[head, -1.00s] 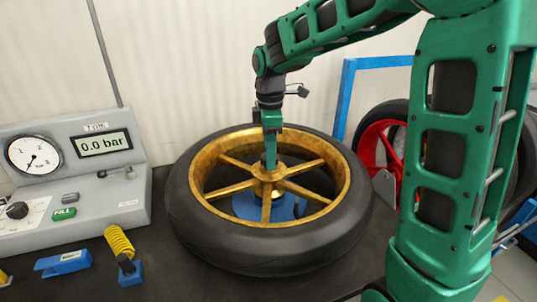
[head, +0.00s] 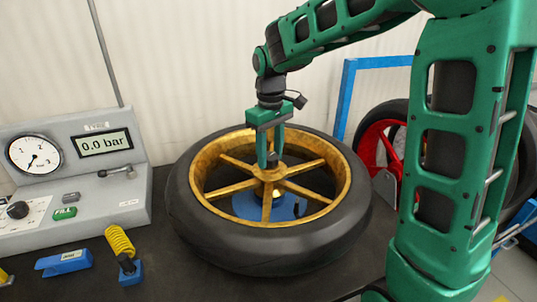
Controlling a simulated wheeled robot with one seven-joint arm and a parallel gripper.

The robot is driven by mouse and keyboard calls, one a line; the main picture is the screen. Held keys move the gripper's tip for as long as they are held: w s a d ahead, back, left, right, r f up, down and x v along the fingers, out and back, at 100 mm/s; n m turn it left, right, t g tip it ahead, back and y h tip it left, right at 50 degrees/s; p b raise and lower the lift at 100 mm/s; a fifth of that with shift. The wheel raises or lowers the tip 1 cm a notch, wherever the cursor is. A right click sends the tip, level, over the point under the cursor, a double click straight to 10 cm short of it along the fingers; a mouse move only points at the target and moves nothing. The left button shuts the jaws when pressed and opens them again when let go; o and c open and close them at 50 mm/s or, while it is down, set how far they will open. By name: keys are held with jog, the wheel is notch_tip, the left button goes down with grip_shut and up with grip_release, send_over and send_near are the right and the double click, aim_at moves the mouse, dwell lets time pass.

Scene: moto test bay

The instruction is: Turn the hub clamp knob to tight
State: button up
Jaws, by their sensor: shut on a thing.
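The hub clamp knob (head: 271,160) is a small dark piece on top of the hub, at the centre of a gold spoked wheel (head: 224,159) with a black tyre (head: 270,255). My gripper (head: 271,158) points straight down over the hub and is shut on the knob, one green finger on each side. The fingers hide part of the knob, and no tight marking can be made out. A blue stand (head: 248,205) shows between the spokes under the hub. The wheel lies flat on the dark bench (head: 190,280).
A grey gauge console (head: 125,175) showing 0.0 bar stands at the left. A blue block (head: 63,263) and a yellow coiled hose (head: 120,241) lie before it. A red wheel (head: 376,145) and blue frame (head: 345,95) stand behind my arm at the right.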

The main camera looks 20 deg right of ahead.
jog(key=m, duration=0.6)
jog(key=shift+w+r+m, duration=0.15)
jog(key=shift+w+m, duration=0.05)
jog(key=shift+m, duration=0.1)
jog(key=m, duration=0.6)
jog(key=shift+m, duration=0.3)
jog(key=o, duration=1.1)
